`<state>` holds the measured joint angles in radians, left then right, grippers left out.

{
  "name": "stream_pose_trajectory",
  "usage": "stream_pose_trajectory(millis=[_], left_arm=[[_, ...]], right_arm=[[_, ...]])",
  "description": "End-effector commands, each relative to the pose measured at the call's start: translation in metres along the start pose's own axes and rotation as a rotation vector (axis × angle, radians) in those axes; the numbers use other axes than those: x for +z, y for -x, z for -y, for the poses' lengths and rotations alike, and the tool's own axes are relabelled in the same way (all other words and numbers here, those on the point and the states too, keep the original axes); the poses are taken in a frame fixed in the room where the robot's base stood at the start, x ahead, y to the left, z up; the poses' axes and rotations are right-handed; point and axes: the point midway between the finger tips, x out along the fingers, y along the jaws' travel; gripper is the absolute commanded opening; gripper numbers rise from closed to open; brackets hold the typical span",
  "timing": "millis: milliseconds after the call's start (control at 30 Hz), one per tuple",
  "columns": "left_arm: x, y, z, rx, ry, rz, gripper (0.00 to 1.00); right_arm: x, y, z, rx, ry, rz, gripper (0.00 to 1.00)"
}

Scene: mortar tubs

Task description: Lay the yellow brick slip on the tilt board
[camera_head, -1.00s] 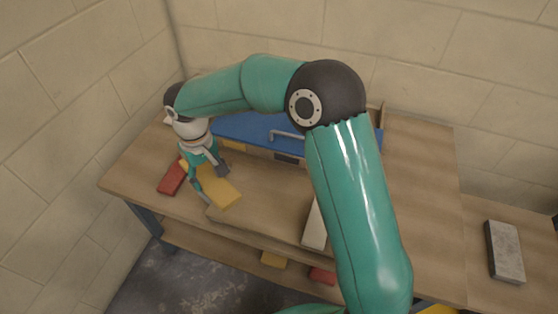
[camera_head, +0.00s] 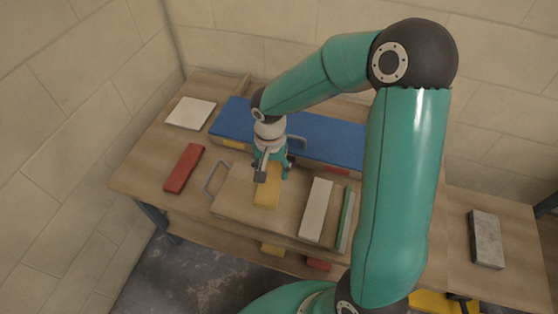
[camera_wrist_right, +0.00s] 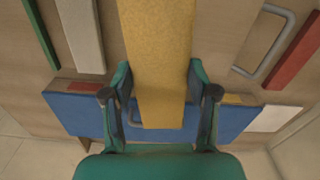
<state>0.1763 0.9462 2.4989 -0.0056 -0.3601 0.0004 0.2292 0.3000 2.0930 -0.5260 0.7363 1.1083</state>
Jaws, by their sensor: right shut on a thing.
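The yellow brick slip (camera_head: 267,192) is in my right gripper (camera_head: 272,174), which is shut on it by one end and points down. In the right wrist view the yellow slip (camera_wrist_right: 155,55) runs between the two fingers and away to the top edge. The slip is over the left-middle part of a wooden board with a grey loop handle, which looks like the tilt board (camera_head: 234,192). I cannot tell whether the slip touches the board. A white slip (camera_head: 316,208) and a green slip (camera_head: 345,221) lie to its right. My left gripper is not in view.
A blue-topped box (camera_head: 335,142) with a handle stands just behind. A red slip (camera_head: 184,168) and a pale square (camera_head: 190,113) lie on the left of the table. A grey block (camera_head: 486,239) lies on the lower surface at right. Walls close the back and left.

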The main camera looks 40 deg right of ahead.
Motion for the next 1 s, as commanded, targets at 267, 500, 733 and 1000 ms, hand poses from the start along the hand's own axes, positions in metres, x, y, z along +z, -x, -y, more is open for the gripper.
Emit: stream_pose_trajectory(millis=[267,500,733,1000], left_arm=[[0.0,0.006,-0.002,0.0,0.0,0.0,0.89],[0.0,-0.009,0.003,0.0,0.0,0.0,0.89],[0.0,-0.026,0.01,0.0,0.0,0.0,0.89],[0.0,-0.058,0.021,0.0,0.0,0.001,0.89]], right_arm=[[0.005,-0.002,-0.024,-0.004,-0.154,0.002,0.05],[0.005,-0.026,-0.024,-0.002,-0.15,0.003,0.05],[0.005,-0.057,-0.024,-0.002,-0.148,0.004,0.05],[0.005,-0.092,-0.023,-0.004,-0.148,0.002,0.05]])
